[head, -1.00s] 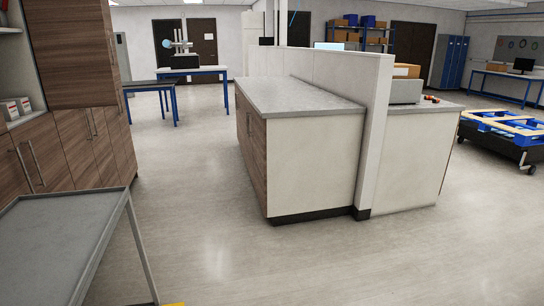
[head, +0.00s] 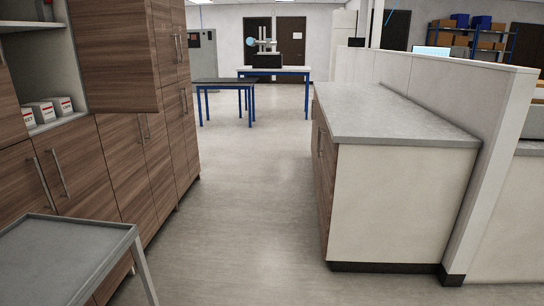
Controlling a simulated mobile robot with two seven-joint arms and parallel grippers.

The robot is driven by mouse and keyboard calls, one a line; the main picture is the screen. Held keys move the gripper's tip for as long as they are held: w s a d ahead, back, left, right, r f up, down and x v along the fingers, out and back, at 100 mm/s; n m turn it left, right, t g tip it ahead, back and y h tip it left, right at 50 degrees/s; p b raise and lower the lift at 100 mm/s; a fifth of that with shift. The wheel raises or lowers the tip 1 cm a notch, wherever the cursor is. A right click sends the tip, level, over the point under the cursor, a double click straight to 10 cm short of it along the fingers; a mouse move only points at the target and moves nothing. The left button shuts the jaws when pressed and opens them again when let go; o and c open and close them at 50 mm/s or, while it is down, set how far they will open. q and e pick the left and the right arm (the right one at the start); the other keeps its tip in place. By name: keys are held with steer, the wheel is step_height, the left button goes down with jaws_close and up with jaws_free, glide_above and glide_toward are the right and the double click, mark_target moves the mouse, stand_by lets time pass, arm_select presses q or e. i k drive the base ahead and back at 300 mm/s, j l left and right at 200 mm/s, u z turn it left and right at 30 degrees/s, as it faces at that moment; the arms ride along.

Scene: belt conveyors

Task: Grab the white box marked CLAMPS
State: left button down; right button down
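Several small white boxes with red marks stand in a row on an open cabinet shelf at the left of the head view. One white box (head: 42,112) and another white box (head: 63,106) show most clearly, with a third partly cut off to their left. The lettering is too small to read, so I cannot tell which one is marked CLAMPS. Neither of my grippers is in view.
A grey-topped cart (head: 62,255) stands at the lower left, in front of the wooden cabinets (head: 75,180). A grey-topped counter (head: 395,115) stands on the right. Clear floor (head: 235,190) runs between them toward tables (head: 222,82) at the back.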

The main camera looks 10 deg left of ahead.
mark_target(43, 112)
steer(key=i+u, duration=0.2)
steer(key=i, duration=1.5)
steer(key=i+u, duration=0.25)
steer(key=i, duration=0.25)
steer(key=i+l+u, duration=0.1)
steer(key=i+u, duration=0.2)
steer(key=i, duration=0.15)
steer(key=i+l+u, duration=0.25)
steer(key=i, duration=0.25)
steer(key=i+u, duration=0.3)
steer(key=u, duration=0.2)
steer(key=i+u, duration=0.3)
steer(key=u, duration=0.2)
steer(key=i+l+u, duration=0.2)
steer(key=u, duration=0.25)
steer(key=i+l+u, duration=0.2)
steer(key=u, duration=0.15)
steer(key=i+l+u, duration=0.5)
steer(key=u, duration=0.2)
steer(key=l+u, duration=0.1)
steer(key=l, duration=0.15)
steer(key=k+l+u, duration=0.1)
steer(key=i+j, duration=0.25)
steer(key=j, duration=0.1)
